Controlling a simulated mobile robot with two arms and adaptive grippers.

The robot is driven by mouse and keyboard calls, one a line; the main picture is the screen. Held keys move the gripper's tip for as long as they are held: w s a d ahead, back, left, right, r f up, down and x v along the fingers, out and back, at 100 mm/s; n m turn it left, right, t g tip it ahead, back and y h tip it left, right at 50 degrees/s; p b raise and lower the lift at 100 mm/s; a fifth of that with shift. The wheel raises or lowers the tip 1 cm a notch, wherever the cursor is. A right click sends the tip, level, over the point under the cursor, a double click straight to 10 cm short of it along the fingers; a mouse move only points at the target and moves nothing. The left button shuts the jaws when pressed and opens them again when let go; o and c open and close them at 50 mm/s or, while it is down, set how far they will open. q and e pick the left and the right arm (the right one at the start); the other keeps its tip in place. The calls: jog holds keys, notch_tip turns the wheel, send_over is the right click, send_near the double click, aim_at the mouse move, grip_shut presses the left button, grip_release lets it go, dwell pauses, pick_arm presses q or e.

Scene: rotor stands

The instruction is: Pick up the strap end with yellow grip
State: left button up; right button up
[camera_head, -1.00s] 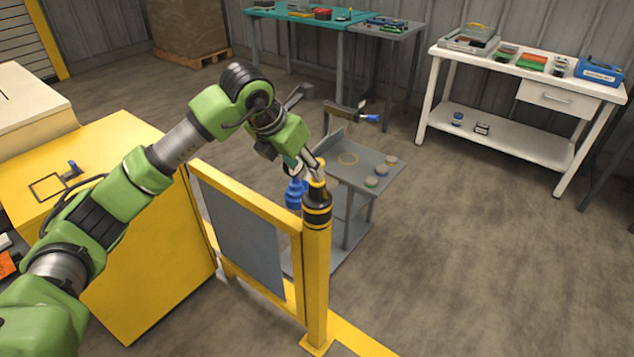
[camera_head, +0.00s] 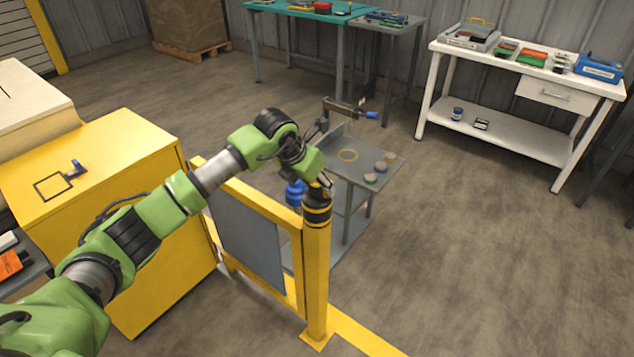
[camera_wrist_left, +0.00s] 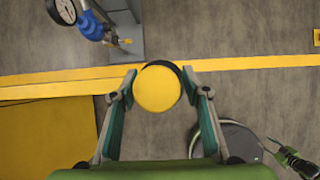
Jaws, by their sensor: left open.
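The black-and-yellow banded strap head (camera_head: 317,204) stands upright on top of the yellow post. In the left wrist view its round yellow grip (camera_wrist_left: 157,89) shows from above, with a dark rim behind it. My left gripper (camera_head: 327,182) is right over the post top, where it hides most of the grip in the head view. In the left wrist view my left gripper (camera_wrist_left: 160,84) is open, with one teal-padded finger on each side of the grip. I cannot tell whether either finger touches it.
The yellow fence frame (camera_head: 250,196) adjoins the post. Just behind stands a grey cart (camera_head: 345,166) with small discs, near a blue object (camera_head: 295,193). A yellow cabinet (camera_head: 120,150) is at the left. A white bench (camera_head: 520,148) stands far right; the floor before it is clear.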

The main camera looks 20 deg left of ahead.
pick_arm(q)
grip_shut()
jog(key=shift+r, duration=0.15)
